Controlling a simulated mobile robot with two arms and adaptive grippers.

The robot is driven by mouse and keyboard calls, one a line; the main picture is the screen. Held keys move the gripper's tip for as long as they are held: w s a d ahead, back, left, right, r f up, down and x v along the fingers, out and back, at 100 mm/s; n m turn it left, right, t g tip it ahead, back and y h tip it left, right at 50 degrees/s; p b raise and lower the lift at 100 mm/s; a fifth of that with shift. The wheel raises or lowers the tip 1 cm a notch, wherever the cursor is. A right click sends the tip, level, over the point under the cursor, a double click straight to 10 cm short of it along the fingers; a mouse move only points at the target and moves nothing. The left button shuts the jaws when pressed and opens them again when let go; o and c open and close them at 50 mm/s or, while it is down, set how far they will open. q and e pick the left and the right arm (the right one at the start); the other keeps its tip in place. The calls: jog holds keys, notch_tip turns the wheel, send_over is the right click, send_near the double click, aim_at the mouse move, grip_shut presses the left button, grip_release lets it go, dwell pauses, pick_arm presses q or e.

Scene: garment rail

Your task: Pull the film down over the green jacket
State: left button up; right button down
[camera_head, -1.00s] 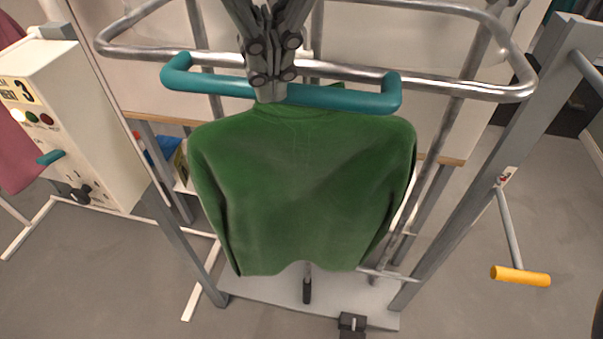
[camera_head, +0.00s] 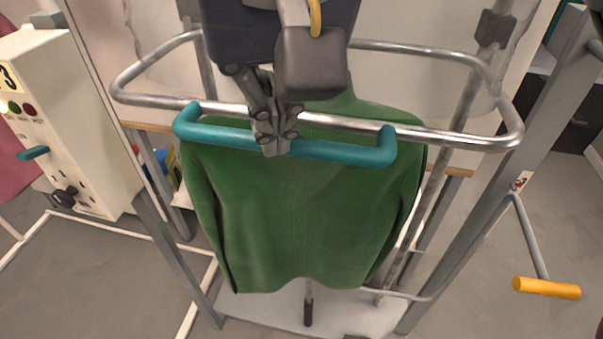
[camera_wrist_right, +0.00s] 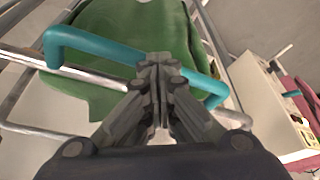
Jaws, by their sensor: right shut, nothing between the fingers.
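The green jacket (camera_head: 300,220) hangs upright in the middle of the head view and also shows in the right wrist view (camera_wrist_right: 125,35). A metal hoop (camera_head: 455,137) with a teal handle (camera_head: 345,152) crosses in front of its upper part. The handle also shows in the right wrist view (camera_wrist_right: 95,47). My right gripper (camera_head: 275,145) is shut at the middle of the handle, its fingers overlapping it in the picture; nothing shows between them. It also shows in the right wrist view (camera_wrist_right: 158,68). I cannot make out the clear film. My left gripper is not in view.
A pale control box (camera_head: 75,120) with buttons stands at the left. A grey post (camera_head: 480,200) and a yellow-gripped lever (camera_head: 546,288) stand at the right. A light base plate (camera_head: 265,308) lies below the jacket. Open floor shows on both sides.

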pick_arm(q)
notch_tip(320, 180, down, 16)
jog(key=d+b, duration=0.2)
jog(key=b, duration=1.3)
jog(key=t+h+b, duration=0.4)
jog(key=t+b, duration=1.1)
jog(key=b, duration=0.5)
send_near(241, 294)
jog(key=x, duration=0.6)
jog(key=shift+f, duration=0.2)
pick_arm(e)
notch_tip(241, 294, down, 45)
jog(key=shift+f, duration=0.15)
